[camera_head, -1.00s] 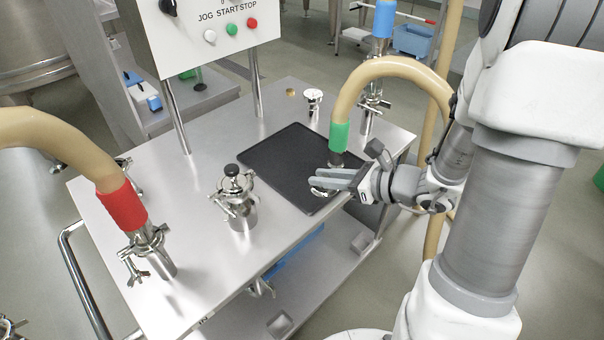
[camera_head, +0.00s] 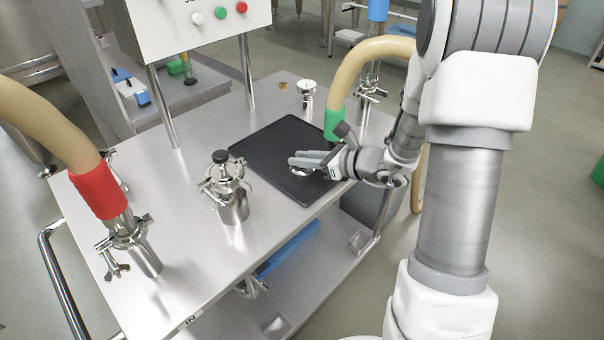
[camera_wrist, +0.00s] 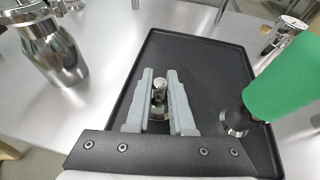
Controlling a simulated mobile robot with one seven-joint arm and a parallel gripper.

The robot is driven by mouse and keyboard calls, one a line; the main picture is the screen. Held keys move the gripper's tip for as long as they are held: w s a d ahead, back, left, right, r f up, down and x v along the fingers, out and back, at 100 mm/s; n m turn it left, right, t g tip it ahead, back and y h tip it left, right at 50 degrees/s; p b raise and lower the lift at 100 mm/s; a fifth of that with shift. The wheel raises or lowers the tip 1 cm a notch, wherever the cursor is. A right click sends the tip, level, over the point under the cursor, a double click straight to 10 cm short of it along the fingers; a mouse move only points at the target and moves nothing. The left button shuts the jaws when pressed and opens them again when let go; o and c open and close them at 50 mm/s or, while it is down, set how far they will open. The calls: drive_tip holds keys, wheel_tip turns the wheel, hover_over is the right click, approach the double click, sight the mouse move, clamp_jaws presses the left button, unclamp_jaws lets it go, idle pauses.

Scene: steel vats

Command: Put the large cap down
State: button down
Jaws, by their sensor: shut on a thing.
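My gripper (camera_head: 298,161) is shut on a shiny metal piece, which I take to be the large cap (camera_head: 300,171). In the wrist view the cap (camera_wrist: 159,92) shows between the two grey fingers (camera_wrist: 160,85), which partly hide it. The cap is over the right part of the black tray (camera_head: 262,150), inside its rim. I cannot tell whether it touches the tray floor. The tray (camera_wrist: 215,62) is otherwise bare left of and beyond the fingers.
A green-cuffed hose (camera_head: 333,122) ends close to my gripper at the tray's right side. A clamped steel vessel (camera_head: 228,190) stands left of the tray. A small steel fitting (camera_head: 307,92) stands behind it. A red-cuffed hose (camera_head: 98,190) is at the left.

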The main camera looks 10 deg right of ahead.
sight(302, 179)
drive_tip(key=shift+w+f+b, duration=0.15)
drive_tip(key=shift+f+b, duration=0.6)
drive_tip(key=shift+f, duration=1.3)
drive_tip(key=shift+f, duration=0.25)
drive_tip(key=c, duration=0.8)
unclamp_jaws()
drive_tip(key=shift+r, duration=0.15)
